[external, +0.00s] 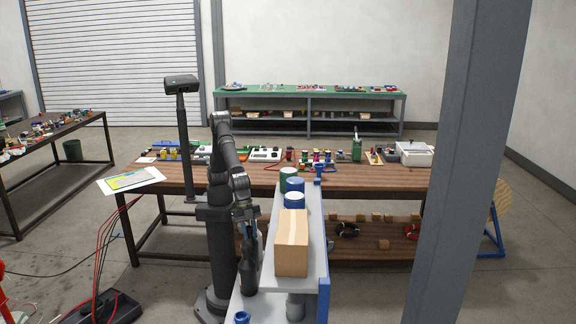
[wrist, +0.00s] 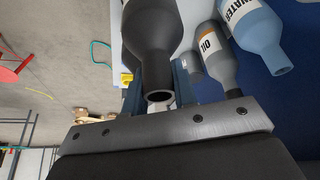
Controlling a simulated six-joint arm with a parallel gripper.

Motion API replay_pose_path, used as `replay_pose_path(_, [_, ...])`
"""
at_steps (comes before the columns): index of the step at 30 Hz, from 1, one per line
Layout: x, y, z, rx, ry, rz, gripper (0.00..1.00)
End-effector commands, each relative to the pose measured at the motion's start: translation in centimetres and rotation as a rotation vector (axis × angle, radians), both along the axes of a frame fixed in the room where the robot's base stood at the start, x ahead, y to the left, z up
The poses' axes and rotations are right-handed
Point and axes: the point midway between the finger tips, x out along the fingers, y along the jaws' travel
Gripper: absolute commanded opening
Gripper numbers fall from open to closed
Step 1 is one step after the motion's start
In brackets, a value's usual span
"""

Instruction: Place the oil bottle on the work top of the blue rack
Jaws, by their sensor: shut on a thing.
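My gripper (external: 246,228) points down at the left side of the blue rack (external: 323,290). It is shut on a dark bottle (external: 250,275), held upright beside the rack's grey work top (external: 315,235). I cannot tell whether the dark bottle's base touches anything.
A blue bottle labelled WATER (wrist: 257,32) stands beyond the OIL bottle. A cardboard box (external: 292,243), blue-and-white cans (external: 295,199) and a green can (external: 289,175) occupy the work top. A wooden bench (external: 390,176) lies behind; a grey post (external: 450,160) stands at right.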

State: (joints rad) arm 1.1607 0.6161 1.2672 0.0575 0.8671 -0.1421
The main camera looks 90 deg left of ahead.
Motion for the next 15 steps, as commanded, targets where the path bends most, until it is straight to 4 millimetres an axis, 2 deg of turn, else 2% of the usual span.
replay_pose_path(9, [0.0, 0.0, -3.6, 0.002, 0.001, 0.000, 0.00])
replay_pose_path(15, [0.1, 0.0, -3.9, -0.002, -0.001, 0.000, 0.00])
